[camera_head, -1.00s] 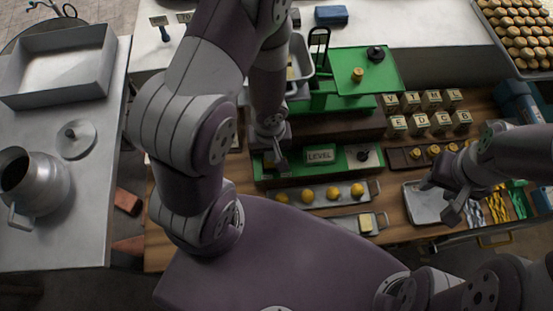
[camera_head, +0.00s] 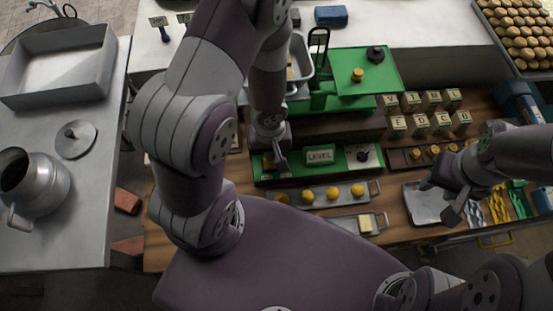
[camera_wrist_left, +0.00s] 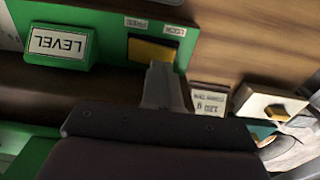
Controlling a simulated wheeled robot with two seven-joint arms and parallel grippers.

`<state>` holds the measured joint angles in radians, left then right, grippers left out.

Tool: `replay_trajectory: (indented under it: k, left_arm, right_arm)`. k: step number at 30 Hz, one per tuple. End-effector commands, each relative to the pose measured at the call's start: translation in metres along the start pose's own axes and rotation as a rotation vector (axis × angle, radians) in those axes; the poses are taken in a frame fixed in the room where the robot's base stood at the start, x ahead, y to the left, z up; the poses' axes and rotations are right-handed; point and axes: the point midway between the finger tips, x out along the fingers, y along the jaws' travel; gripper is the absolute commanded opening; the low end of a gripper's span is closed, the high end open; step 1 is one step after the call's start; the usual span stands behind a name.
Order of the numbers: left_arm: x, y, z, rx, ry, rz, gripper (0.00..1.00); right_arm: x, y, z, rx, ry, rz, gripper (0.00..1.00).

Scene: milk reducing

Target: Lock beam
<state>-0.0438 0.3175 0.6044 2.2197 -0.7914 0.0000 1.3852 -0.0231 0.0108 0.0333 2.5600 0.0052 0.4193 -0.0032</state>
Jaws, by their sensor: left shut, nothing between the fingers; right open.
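The green balance scale has a dark beam (camera_head: 340,126) across its middle and a green base with a LEVEL sign (camera_head: 319,156). In the left wrist view the LEVEL sign (camera_wrist_left: 58,43) is upside down. Beside it a yellow lock tab (camera_wrist_left: 152,50) sits in the green base by two small labels, FREE and LOCK. Which label the tab is set to I cannot tell. My left gripper (camera_head: 281,163) is shut and empty, its fingertips (camera_wrist_left: 160,75) right at the tab; contact is unclear. My right gripper (camera_head: 450,200) is open above a metal tray.
Yellow weights stand on a metal tray (camera_head: 377,189) in front of the scale. Lettered blocks (camera_head: 419,124) stand to the right. The metal tray (camera_head: 424,216) under my right gripper looks empty. A metal jug (camera_head: 50,187) stands on the left table.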

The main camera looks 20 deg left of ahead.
Motion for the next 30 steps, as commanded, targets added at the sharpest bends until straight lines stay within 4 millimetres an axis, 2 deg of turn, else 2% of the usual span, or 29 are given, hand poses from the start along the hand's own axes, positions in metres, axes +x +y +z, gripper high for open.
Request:
replay_trajectory:
  k: [30]
  left_arm:
    - [0.0089,0.0001,-0.0001,0.0,0.0,0.0,0.0]
  right_arm:
    - [0.0084,0.0,0.001,0.0,0.0,0.0,0.43]
